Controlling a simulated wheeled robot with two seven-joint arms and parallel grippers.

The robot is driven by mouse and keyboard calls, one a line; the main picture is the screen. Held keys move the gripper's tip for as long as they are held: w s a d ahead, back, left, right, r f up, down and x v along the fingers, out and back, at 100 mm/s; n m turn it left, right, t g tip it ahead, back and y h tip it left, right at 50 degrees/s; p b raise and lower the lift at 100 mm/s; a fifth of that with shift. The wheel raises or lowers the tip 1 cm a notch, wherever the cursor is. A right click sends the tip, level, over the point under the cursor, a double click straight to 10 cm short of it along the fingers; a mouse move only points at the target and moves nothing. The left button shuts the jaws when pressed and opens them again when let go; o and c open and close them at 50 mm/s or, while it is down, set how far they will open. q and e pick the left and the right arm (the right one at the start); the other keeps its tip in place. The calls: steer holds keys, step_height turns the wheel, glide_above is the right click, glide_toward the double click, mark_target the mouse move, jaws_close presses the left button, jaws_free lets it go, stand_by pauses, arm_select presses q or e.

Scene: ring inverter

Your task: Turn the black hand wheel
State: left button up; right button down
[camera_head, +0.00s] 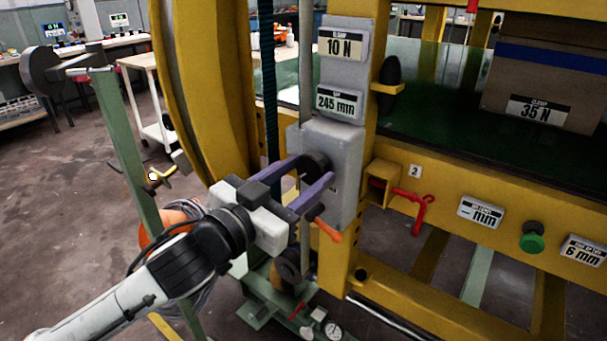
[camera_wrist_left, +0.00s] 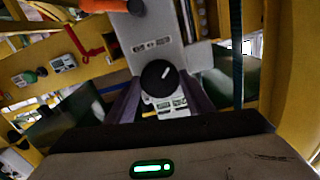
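A round black knob (camera_head: 315,163), which looks like the hand wheel, sits on the grey box (camera_head: 345,150) of the yellow frame. In the left wrist view it is a black disc (camera_wrist_left: 158,78) with a short white mark. My left gripper (camera_head: 322,172) has its two purple fingers spread, one on each side of the knob. In the left wrist view the gripper (camera_wrist_left: 160,95) also shows a wide gap, with the knob between the finger ends. I cannot tell whether the fingers touch it. My right gripper is in neither view.
An orange handle (camera_head: 328,230) sticks out just below the fingers. A red lever (camera_head: 412,200) and a green button (camera_head: 532,238) are to the right. A black oval part (camera_head: 390,70) stands out above right. A green post (camera_head: 125,150) stands left of my arm.

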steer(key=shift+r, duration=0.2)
arm_select(q)
steer(key=shift+r+m+p, duration=0.15)
steer(key=shift+m+p, duration=0.8)
steer(key=shift+m, duration=0.05)
steer(key=m+p, duration=0.2)
steer(key=shift+m, duration=0.3)
steer(key=m+p, duration=0.2)
steer(key=m, duration=0.1)
steer(key=shift+m, duration=0.3)
steer(key=shift+m+p, duration=0.7)
steer(key=shift+m, duration=0.2)
steer(key=m+p, duration=0.2)
steer(key=m, duration=0.2)
steer(key=m+p, duration=0.2)
steer(key=m, duration=0.2)
steer(key=shift+m, duration=0.3)
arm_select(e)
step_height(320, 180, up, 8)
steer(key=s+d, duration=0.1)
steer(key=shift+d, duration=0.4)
arm_select(q)
steer(key=shift+f+m, duration=0.2)
steer(key=shift+m, duration=0.1)
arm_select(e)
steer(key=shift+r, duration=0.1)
